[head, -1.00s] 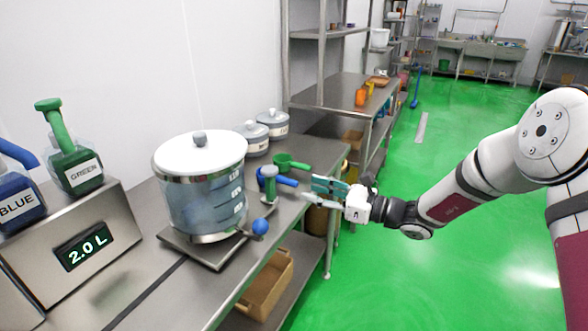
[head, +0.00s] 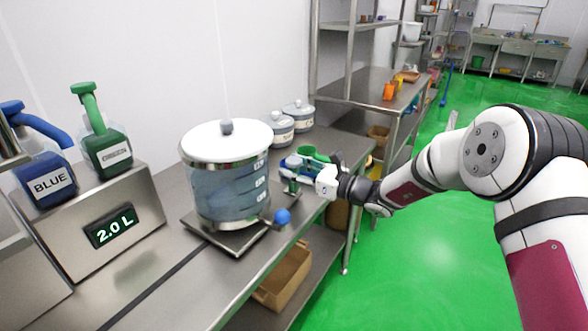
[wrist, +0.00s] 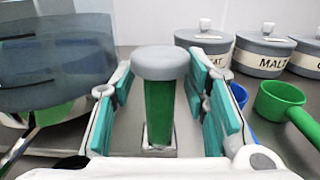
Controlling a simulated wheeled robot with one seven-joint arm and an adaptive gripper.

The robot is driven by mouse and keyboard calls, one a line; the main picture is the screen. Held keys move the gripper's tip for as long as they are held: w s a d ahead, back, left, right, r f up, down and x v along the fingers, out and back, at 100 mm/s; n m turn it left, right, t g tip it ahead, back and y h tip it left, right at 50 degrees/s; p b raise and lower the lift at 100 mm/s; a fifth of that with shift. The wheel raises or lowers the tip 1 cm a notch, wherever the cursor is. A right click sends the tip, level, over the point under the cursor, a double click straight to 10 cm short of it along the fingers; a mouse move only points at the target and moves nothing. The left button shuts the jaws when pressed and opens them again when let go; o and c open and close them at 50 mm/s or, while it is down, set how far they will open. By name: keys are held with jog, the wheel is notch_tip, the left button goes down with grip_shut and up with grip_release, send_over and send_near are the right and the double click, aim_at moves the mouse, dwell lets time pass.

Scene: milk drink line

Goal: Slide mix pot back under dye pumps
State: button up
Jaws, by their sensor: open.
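The mix pot (head: 226,185) is a clear vessel with a white lid, a grey knob and a blue-handled tap. It stands upright on a flat metal tray (head: 236,243) on the steel counter, right of the dye pumps. A green upright post with a grey cap (wrist: 158,100) rises from a square metal base beside the pot. My gripper (head: 299,178) is at this post, its fingers largely hidden in the head view. In the wrist view my gripper (wrist: 160,88) is open, with one teal finger pad on each side of the post. The pot (wrist: 55,60) shows at left there.
The blue pump (head: 48,178) and green pump (head: 105,145) sit on a stand whose display (head: 112,231) reads 2.0 L. A dark groove (head: 140,285) runs along the counter. Lidded jars (wrist: 268,48) and a green scoop (wrist: 280,103) are near my gripper.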

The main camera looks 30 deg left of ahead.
aim_at(222, 213)
jog(key=shift+a, duration=0.15)
jog(key=shift+c, duration=0.6)
grip_shut()
jog(key=shift+s, duration=0.15)
jog(key=s+p, duration=0.4)
jog(key=s, duration=0.3)
jog(key=s+a+p, duration=0.1)
jog(key=s+p, duration=0.4)
jog(key=s, duration=0.2)
jog(key=s+p, duration=0.5)
jog(key=s, duration=0.2)
jog(key=shift+s+a+r, duration=0.1)
jog(key=shift+a+r, duration=0.05)
jog(key=shift+a, duration=0.15)
jog(key=shift+s+a+p, duration=0.1)
jog(key=shift+s+p, duration=0.35)
jog(key=shift+s, duration=0.25)
